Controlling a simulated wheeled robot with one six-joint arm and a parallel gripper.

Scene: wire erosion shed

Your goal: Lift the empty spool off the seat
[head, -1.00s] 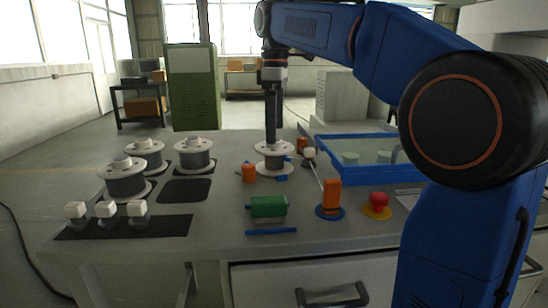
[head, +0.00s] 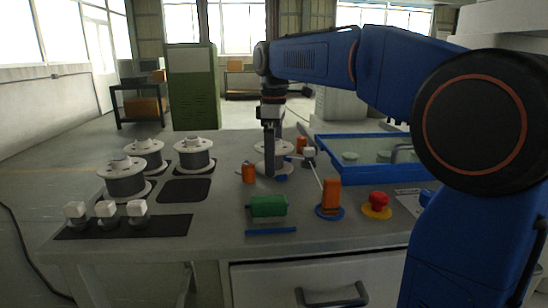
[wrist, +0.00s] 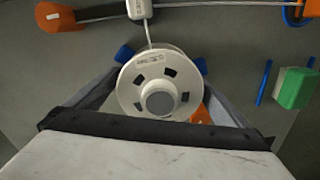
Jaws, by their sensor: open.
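The empty spool (head: 284,152) is white with a wide round flange and sits on its seat on the bench, partly hidden behind my gripper in the head view. In the wrist view the spool (wrist: 152,85) shows its slotted flange and grey centre. My gripper (head: 269,172) points down in front of the spool. In the wrist view the blue fingertips of my gripper (wrist: 162,62) stand apart on either side of the spool, and the jaws are open. I cannot tell whether they touch it. The seat is mostly hidden under the spool.
Several full spools (head: 194,154) stand at the left beside an empty dark pad (head: 184,190). An orange block (head: 249,173), an orange post (head: 331,196), a green block (head: 267,206) and a red button (head: 378,199) stand near. A blue-rimmed tank (head: 330,171) is at the right.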

